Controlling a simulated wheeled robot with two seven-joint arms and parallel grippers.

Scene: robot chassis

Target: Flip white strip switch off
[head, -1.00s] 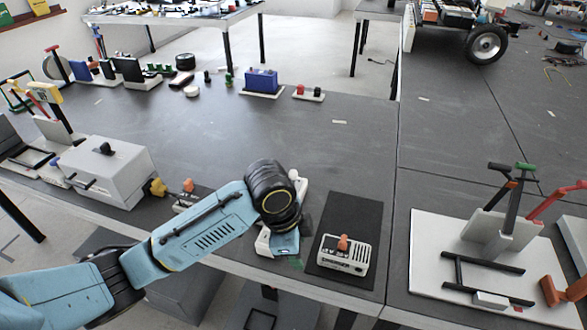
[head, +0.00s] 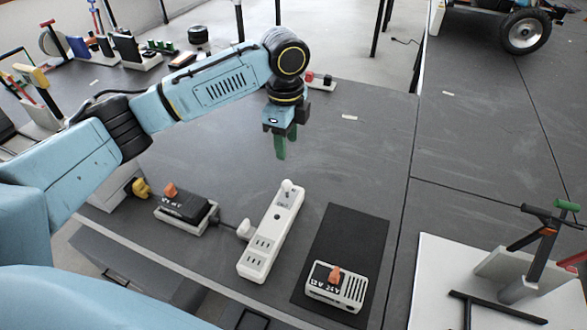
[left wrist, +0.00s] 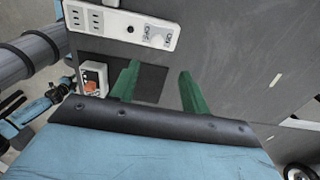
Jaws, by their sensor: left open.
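The white power strip (head: 271,232) lies on the grey table with several sockets along it. Its far end carries a small rocker switch (head: 287,187) and a round knob; the switch's setting is too small to tell. My left gripper (head: 281,145) has green fingers pointing down and is beyond the strip's far end, above the table and apart from it. In the left wrist view the gripper (left wrist: 159,72) is open and empty, and the strip (left wrist: 125,27) shows at the upper left. My right gripper is not in view.
A white box with an orange switch (head: 337,286) sits on a black mat (head: 345,239) to the strip's right. A dark box with an orange switch (head: 186,207) is to its left. A white board with levers (head: 455,262) stands at the right.

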